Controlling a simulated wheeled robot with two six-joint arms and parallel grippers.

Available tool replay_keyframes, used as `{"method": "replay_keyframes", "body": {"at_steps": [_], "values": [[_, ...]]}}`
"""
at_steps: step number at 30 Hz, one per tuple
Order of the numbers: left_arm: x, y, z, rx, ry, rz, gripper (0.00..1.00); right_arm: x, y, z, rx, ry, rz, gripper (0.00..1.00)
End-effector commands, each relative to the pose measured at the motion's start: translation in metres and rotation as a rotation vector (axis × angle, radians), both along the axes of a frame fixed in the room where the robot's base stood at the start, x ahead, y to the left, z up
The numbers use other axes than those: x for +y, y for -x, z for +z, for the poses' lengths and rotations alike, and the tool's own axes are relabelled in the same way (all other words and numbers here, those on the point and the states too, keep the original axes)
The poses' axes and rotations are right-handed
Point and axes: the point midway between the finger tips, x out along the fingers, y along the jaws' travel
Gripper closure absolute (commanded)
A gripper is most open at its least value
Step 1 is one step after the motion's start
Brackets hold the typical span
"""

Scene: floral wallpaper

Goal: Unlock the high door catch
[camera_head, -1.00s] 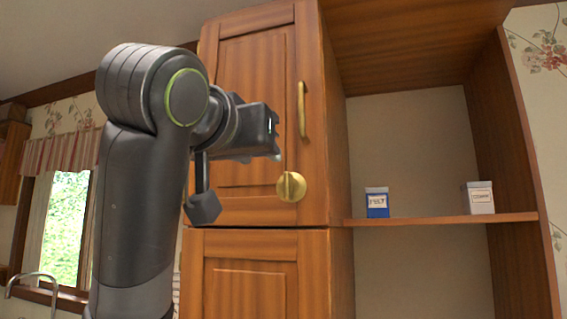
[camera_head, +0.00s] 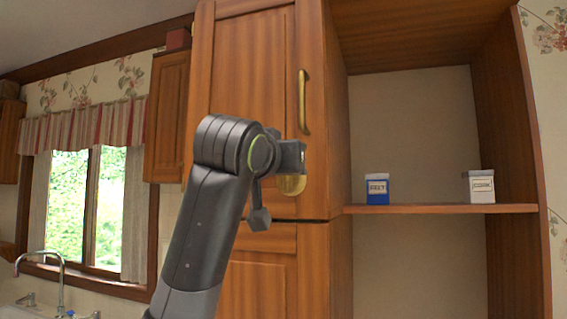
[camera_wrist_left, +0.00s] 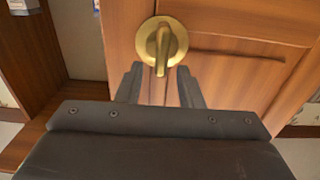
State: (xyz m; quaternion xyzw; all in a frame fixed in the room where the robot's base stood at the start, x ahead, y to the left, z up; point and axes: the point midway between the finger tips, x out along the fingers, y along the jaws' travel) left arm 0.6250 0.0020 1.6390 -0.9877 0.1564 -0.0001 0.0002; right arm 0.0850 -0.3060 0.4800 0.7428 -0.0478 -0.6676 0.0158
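The door catch is a round brass plate with a raised turning knob. In the head view the brass catch (camera_head: 292,185) shows only in part, low on the upper cabinet door (camera_head: 245,70), behind my left gripper (camera_head: 300,158). In the left wrist view the catch (camera_wrist_left: 161,46) is in full view, its knob close to upright with the lower end leaning slightly. My left gripper (camera_wrist_left: 160,88) is open. Its two fingers point at the catch, one on each side just below the knob, and whether they touch it is unclear. My right gripper is not in view.
A brass handle (camera_head: 304,102) is on the same door above the catch. A shelf (camera_head: 440,209) to the right holds a blue box (camera_head: 377,189) and a white box (camera_head: 479,187). A window (camera_head: 85,215) and tap (camera_head: 60,275) are at the left.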

Motion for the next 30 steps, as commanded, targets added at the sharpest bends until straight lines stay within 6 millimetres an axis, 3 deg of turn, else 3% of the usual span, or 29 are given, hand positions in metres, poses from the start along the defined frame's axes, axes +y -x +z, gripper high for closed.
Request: {"method": "replay_keyframes", "body": {"at_steps": [1, 9, 20, 30], "values": [[0.0, 0.0001, -0.0001, 0.0, 0.0, 0.0, 0.66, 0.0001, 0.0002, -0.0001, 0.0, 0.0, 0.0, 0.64], [0.0002, 0.0003, 0.0001, 0.0, 0.0, 0.0, 1.0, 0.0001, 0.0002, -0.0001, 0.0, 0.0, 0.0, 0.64], [0.0011, 0.0002, 0.0001, 0.01, 0.031, 0.0, 1.0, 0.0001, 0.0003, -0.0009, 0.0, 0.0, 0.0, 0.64], [0.0066, -0.0016, -0.0009, 0.074, 0.232, 0.001, 1.0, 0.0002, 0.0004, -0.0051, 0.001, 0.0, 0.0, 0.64]]}}
